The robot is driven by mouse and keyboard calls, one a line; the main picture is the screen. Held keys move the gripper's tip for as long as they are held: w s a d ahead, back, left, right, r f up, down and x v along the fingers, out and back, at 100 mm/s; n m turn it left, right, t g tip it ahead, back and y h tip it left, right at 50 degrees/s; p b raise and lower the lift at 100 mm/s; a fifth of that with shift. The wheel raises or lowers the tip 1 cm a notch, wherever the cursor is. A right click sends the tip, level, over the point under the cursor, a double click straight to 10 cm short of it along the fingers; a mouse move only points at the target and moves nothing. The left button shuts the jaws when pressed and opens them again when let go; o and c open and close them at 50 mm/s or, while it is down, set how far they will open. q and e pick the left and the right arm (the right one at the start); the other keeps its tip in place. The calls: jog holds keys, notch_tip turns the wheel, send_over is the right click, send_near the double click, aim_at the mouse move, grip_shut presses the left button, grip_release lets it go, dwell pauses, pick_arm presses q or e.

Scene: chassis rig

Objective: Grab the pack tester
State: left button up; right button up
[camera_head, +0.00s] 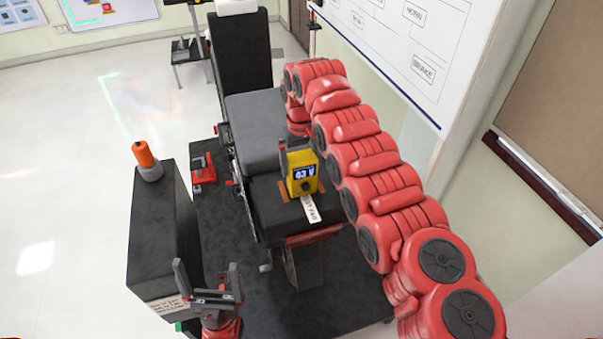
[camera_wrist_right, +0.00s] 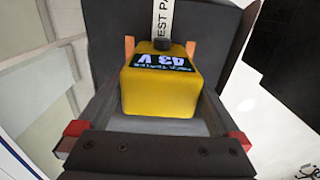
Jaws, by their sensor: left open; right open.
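The pack tester (camera_head: 302,173) is a yellow box with a lit display reading about 43 V and a dark knob. It stands upright on a dark seat-like block (camera_head: 262,213), beside a white label strip (camera_head: 310,208). In the right wrist view the yellow tester (camera_wrist_right: 162,88) fills the middle, between the grey fingers of my right gripper (camera_wrist_right: 160,105). The right gripper is open around it; I cannot tell whether either finger touches it. My left gripper (camera_head: 208,282) is open and empty at the bottom.
A dark cabinet (camera_head: 160,235) with an orange-topped object (camera_head: 146,160) stands at the left. A red item (camera_head: 203,170) lies on the dark platform (camera_head: 225,220). My right arm curves along the right side, near a whiteboard (camera_head: 410,45). The left floor is clear.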

aim_at(302, 177)
notch_tip(302, 177, down, 4)
jog(key=shift+s+r+p, duration=0.1)
jog(key=shift+p, duration=0.65)
jog(key=shift+f, duration=0.5)
jog(key=c, duration=1.5)
